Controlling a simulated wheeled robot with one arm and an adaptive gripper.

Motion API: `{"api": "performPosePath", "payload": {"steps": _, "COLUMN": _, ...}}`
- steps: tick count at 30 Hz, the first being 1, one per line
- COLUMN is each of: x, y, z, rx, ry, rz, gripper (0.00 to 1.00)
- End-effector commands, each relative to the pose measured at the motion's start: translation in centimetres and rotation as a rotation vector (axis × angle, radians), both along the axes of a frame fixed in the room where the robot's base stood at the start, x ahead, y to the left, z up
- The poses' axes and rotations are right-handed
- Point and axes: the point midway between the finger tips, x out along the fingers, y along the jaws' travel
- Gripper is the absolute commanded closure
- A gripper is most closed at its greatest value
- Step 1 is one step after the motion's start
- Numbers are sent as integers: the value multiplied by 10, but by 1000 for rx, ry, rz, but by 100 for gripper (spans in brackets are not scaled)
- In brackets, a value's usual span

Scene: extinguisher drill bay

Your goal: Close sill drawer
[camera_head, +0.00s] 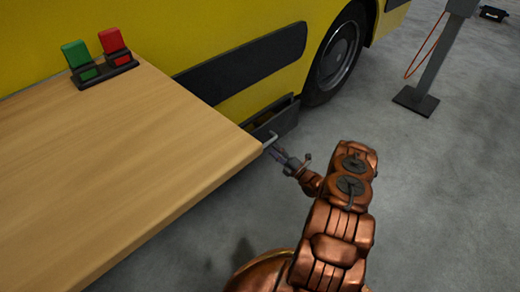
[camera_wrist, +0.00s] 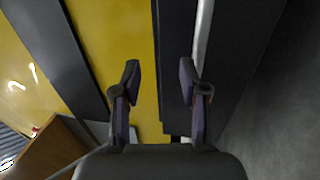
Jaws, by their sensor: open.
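The sill drawer (camera_head: 286,117) is a dark box low on the yellow vehicle's side, just beyond the table corner, and appears to stand out from the sill. A light handle (camera_head: 270,139) shows at its front, partly hidden by the table. My gripper (camera_head: 281,155) is close to this handle, beside the table corner. In the wrist view my gripper (camera_wrist: 158,75) is open, with two separate fingers and nothing held between them. A pale bar (camera_wrist: 203,35) runs past the right finger, along a dark panel. I cannot tell whether the finger touches it.
A wooden table (camera_head: 130,170) fills the left, its corner close to my gripper. A green block (camera_head: 76,54) and a red block (camera_head: 112,41) stand in a dark holder on it. The vehicle's wheel (camera_head: 338,55) and a grey post (camera_head: 432,65) stand beyond. Floor on the right is clear.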

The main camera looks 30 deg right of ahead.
Motion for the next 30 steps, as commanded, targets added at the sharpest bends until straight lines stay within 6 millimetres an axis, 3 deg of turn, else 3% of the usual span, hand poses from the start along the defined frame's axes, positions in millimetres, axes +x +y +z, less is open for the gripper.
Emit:
{"api": "performPosePath", "payload": {"steps": 1, "x": 1, "y": 1, "z": -12, "rx": 0, "ry": 0, "rz": 2, "gripper": 57}}
{"api": "performPosePath", "payload": {"steps": 12, "x": 1, "y": 2, "z": -53, "rx": 0, "ry": 0, "rz": 4, "gripper": 57}}
{"api": "performPosePath", "payload": {"steps": 20, "x": 13, "y": 5, "z": -53, "rx": -2, "ry": -1, "rz": 5, "gripper": 57}}
{"api": "performPosePath", "payload": {"steps": 30, "x": 58, "y": 16, "z": -43, "rx": -1, "ry": -2, "rz": 5, "gripper": 57}}
